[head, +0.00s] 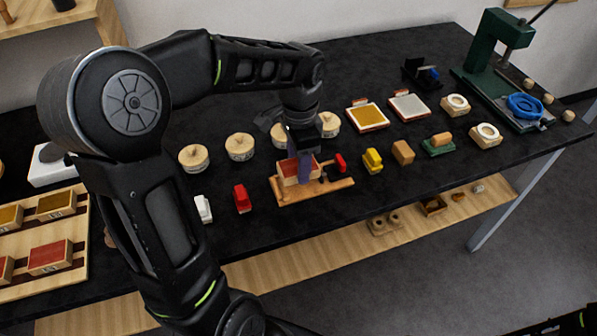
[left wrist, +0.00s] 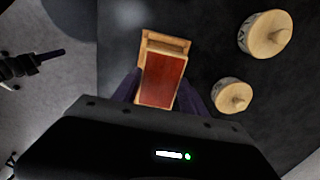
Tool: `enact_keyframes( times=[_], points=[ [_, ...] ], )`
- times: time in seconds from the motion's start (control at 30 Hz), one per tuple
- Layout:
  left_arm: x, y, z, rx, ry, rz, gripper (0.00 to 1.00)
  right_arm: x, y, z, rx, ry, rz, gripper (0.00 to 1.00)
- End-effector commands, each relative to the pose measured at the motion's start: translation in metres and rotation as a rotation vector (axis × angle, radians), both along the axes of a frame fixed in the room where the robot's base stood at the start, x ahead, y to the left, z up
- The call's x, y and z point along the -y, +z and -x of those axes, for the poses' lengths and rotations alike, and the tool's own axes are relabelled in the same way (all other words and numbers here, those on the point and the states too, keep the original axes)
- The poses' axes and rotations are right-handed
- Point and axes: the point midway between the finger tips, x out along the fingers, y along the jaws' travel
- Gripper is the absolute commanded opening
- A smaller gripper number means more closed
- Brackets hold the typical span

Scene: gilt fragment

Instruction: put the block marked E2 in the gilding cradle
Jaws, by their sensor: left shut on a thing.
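My left gripper (head: 303,167) is shut on a wooden block with a red top (head: 289,171), its purple fingers on either side. The red top also shows between the fingers in the left wrist view (left wrist: 162,80). I cannot read a mark on this block. The block is at the left part of a low wooden stand (head: 318,192), which looks like the gilding cradle. I cannot tell whether the block rests on it or hangs just above. My right gripper (left wrist: 45,57) shows at the left of the left wrist view; its opening is unclear.
A wooden tray (head: 78,262) at the left holds several red- and yellow-topped blocks. Round wooden-lidded pots (head: 240,147) stand behind the cradle. White and red small items (head: 203,208) lie left of it, a yellow one (head: 372,160) right. A green press (head: 490,60) stands far right.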

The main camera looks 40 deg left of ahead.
Motion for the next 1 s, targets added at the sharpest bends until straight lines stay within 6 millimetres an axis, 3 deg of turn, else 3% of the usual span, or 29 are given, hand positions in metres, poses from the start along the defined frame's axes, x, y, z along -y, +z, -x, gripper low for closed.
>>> enact_keyframes(
  times=[0.2,0.5,0.87,0.9,1.0],
  points=[
    [0.0,-0.002,0.0,-0.001,0.0,0.0,0.03,0.0,0.0,0.0,0.0,0.0,0.0,0.36],
    [0.0,-0.036,0.0,-0.001,0.001,0.0,0.03,0.0,0.003,0.0,0.0,0.0,0.0,0.36],
    [0.0,-0.041,0.0,0.0,0.0,0.0,0.03,0.0,-0.001,0.0,0.0,0.0,0.0,0.36],
    [0.0,-0.041,0.0,0.0,0.0,0.0,0.51,0.0,-0.001,0.0,0.0,0.0,0.0,0.36],
    [0.0,-0.04,0.0,0.0,0.0,0.0,0.59,0.0,0.0,0.0,0.0,0.0,0.0,0.36]
  ],
)
